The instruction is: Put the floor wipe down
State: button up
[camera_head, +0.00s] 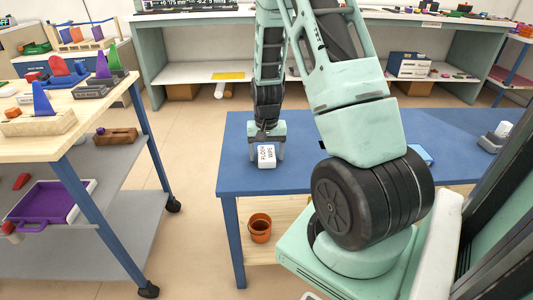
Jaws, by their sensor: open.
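The floor wipe (266,155) is a small white block with dark lettering that reads "FLOOR WIPE". It appears to rest on the blue table (237,180), near its front left part. My gripper (267,147) points down over the wipe, with a finger at either side of it. The jaws are open. Whether a finger touches the wipe cannot be told from this view. My arm hides part of the table's middle.
A wooden-topped cart (80,135) with colored pieces stands at the left, with a purple tray (45,203) on its lower shelf. A terracotta pot (259,228) stands under the table. A light blue item (422,154) and a grey-white device (496,136) sit on the table's right.

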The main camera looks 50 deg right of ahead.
aim_at(267, 153)
notch_tip(267, 153, up, 12)
jog(key=p, duration=0.2)
jog(key=w+a+r+n, duration=0.25)
jog(key=a+n, duration=0.25)
jog(key=a, duration=1)
jog(key=s+a+r+n+y, duration=0.15)
jog(key=s+a+n, duration=0.3)
jog(key=a, duration=0.55)
jog(key=s+a+r+n+h, duration=0.1)
jog(key=s+a+r+n, duration=0.15)
jog(key=s+a, duration=0.45)
jog(key=s+a+n, duration=0.5)
jog(key=s+a, duration=0.3)
jog(key=shift+a+r+n, duration=0.2)
jog(key=shift+r+n, duration=0.15)
jog(key=shift+n, duration=0.05)
notch_tip(267, 153, up, 14)
jog(key=p, duration=1.4)
jog(key=shift+f, duration=0.15)
